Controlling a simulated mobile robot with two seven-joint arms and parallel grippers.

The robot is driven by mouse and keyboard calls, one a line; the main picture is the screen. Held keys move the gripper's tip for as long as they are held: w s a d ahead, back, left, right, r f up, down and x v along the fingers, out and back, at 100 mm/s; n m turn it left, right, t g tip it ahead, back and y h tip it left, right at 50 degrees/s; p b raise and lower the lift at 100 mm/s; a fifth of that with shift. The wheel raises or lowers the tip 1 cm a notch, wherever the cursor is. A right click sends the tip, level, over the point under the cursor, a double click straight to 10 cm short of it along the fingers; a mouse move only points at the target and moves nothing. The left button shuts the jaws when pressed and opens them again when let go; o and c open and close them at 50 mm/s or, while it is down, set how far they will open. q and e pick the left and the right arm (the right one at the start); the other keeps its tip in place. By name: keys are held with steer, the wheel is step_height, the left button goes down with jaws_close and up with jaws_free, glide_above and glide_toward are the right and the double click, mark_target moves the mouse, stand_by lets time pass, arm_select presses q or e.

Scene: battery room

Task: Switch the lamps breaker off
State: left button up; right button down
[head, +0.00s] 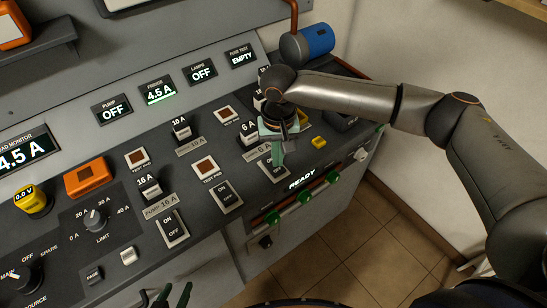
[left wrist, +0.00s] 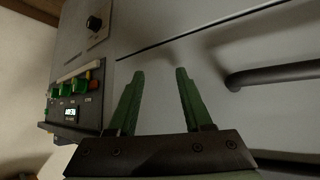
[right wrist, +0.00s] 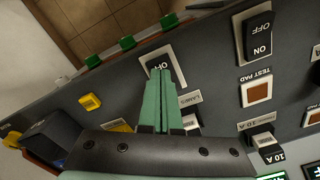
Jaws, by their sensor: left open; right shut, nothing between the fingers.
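The lamps breaker is a rocker on a white plate, beside the LAMPS label (right wrist: 190,99). In the right wrist view its dark rocker (right wrist: 164,59) shows an OFF mark, partly covered by my fingertips. My right gripper (right wrist: 160,72) is shut and empty, its tips at this rocker; I cannot tell whether they touch it. In the head view the gripper (head: 277,161) hides much of the rocker. The LAMPS readout (head: 201,72) reads OFF. My left gripper (head: 164,294) is at the bottom edge; in the left wrist view (left wrist: 155,95) it is open and empty.
Other rockers (head: 226,194) (head: 172,229) stand to the left, with test pads (head: 226,115) above. A yellow button (head: 319,142) is right of my right gripper. Green knobs (head: 302,195) line the front edge by the READY display (head: 302,179). A blue cylinder (head: 317,39) is behind.

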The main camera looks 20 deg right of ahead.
mark_target(278, 169)
steer(key=shift+r+p, duration=1.25)
steer(key=shift+r, duration=1.4)
